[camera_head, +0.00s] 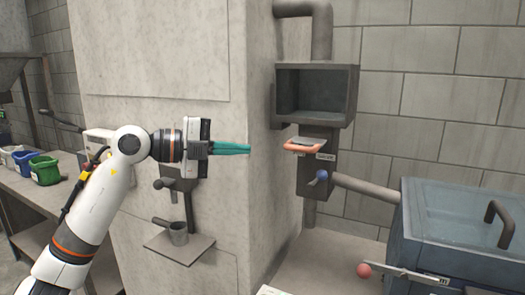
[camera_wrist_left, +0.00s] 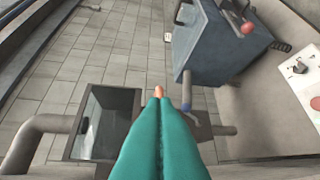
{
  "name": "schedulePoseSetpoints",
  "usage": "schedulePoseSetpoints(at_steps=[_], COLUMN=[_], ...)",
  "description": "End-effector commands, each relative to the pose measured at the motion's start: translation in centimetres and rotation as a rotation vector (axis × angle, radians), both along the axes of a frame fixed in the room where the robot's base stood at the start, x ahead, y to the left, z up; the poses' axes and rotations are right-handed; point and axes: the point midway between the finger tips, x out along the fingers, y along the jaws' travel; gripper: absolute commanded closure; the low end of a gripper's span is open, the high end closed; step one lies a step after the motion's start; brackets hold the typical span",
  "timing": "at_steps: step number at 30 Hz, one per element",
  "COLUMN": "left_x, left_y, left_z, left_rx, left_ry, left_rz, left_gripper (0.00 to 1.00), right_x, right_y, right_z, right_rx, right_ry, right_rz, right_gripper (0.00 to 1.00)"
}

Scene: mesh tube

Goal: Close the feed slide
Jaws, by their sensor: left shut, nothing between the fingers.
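The feed slide shows as a flat plate with an orange handle (camera_head: 303,146) under the open grey hopper box (camera_head: 354,92). The handle sticks out to the front left of the box's neck. In the left wrist view the orange handle (camera_wrist_left: 159,91) shows just past my fingertips, and the hopper box (camera_wrist_left: 106,128) is to the left. My left gripper (camera_head: 249,149) has teal fingers pressed together with nothing between them. Its tips point at the handle and stay apart from it in the head view. My right gripper is not in view.
A blue-knobbed lever (camera_head: 321,176) sits below the slide, beside a pipe (camera_head: 365,190) leading to a blue lidded tank (camera_head: 455,235). A red-knobbed lever (camera_head: 364,270) is at the tank's front. A pale wall block (camera_head: 240,60) stands behind my left gripper. Bins (camera_head: 44,170) are at far left.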

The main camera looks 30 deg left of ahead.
Motion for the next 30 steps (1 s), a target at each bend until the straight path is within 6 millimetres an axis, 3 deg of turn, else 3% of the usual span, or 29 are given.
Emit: schedulePoseSetpoints(at_steps=[14,21,30], left_x=[6.6,9.7,10.3], left_y=[-6.9,-6.6,-6.6], left_z=[-0.9,-1.7,-2.0], left_rx=[-0.007,-0.006,-0.003], left_ry=[-0.001,-0.001,-0.002], left_rz=[-0.008,-0.004,-0.004], left_gripper=[1.0,1.0,1.0], right_x=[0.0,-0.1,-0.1], right_y=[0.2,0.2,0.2], right_z=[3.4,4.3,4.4], right_rx=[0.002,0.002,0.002], right_ry=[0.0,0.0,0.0], right_rz=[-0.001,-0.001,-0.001], right_gripper=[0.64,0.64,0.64])
